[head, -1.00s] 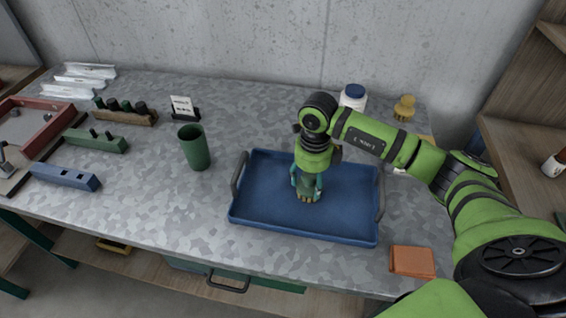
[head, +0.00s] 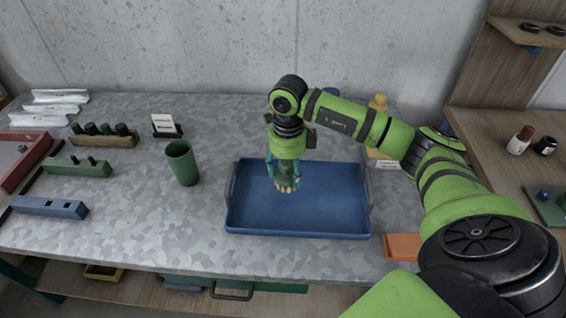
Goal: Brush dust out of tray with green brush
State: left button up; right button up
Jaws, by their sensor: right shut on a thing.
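The blue tray (head: 330,215) with dark side handles lies on the grey mottled table. My right gripper (head: 284,172) points down over the left part of the tray, shut on the green brush (head: 287,180). Pale bristles show at the brush's lower end, at or close to the tray floor; I cannot tell if they touch. The gripper hides most of the brush. No dust can be made out in the tray at this size. My left gripper is not in view.
A green cup (head: 183,163) stands left of the tray. An orange block (head: 402,246) lies at its front right. A yellow object (head: 378,104) and a partly hidden blue-capped jar stand behind. Green (head: 78,167) and blue (head: 48,207) blocks lie at left.

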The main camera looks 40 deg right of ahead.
notch_tip(320, 180, up, 3)
jog(key=shift+w+f+p, duration=0.15)
jog(key=shift+f+p, duration=0.05)
jog(key=shift+p, duration=0.35)
jog(key=shift+a+r, duration=0.1)
jog(key=shift+r, duration=0.1)
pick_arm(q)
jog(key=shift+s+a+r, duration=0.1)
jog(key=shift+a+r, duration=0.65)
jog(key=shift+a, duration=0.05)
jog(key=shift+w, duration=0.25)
pick_arm(e)
jog(key=shift+f, duration=0.1)
